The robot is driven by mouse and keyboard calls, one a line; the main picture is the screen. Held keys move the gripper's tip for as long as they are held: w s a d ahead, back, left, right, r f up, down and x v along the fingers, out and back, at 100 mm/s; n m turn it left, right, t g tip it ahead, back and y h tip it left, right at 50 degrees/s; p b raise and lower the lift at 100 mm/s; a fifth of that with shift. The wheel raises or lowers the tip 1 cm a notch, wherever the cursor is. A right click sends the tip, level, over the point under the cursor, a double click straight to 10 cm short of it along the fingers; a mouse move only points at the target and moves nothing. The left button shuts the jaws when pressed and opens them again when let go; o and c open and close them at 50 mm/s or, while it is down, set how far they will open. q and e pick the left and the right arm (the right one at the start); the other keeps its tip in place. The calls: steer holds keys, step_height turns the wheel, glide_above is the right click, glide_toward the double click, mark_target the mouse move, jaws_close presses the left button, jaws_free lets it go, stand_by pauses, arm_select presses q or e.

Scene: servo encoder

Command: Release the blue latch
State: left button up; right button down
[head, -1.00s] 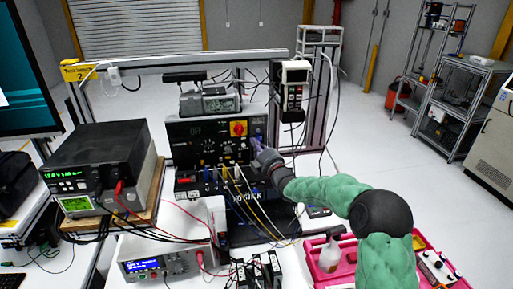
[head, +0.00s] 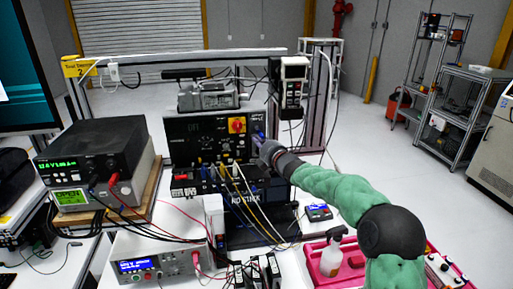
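The black test panel (head: 207,142) stands upright at the middle of the bench, with a red knob on a yellow plate (head: 237,125) at its upper right. A small blue part (head: 258,137), which looks like the blue latch, shows at the panel's right edge. My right gripper (head: 264,147) reaches in from the right, with its tip at or just in front of this blue part. The fingers are small and partly hidden, so I cannot tell whether they are open or touching it. My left gripper is not in view.
Yellow, white and blue cables (head: 240,185) hang from the panel's lower front, close to my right gripper. A handheld unit (head: 291,85) hangs just above right. Bench instruments (head: 95,160) stand left. A pink tray (head: 335,262) with a bottle lies below my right arm.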

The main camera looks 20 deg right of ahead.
steer(key=n+g, duration=0.1)
steer(key=n, duration=0.1)
steer(key=d+n+h+p, duration=0.1)
steer(key=n, duration=0.1)
steer(key=d+n+g, duration=0.1)
steer(key=n, duration=0.2)
steer(key=shift+s+r+g+h, duration=0.3)
steer(key=shift+h, duration=0.1)
steer(key=shift+d, duration=0.1)
steer(key=v, duration=1.2)
stand_by(0.5)
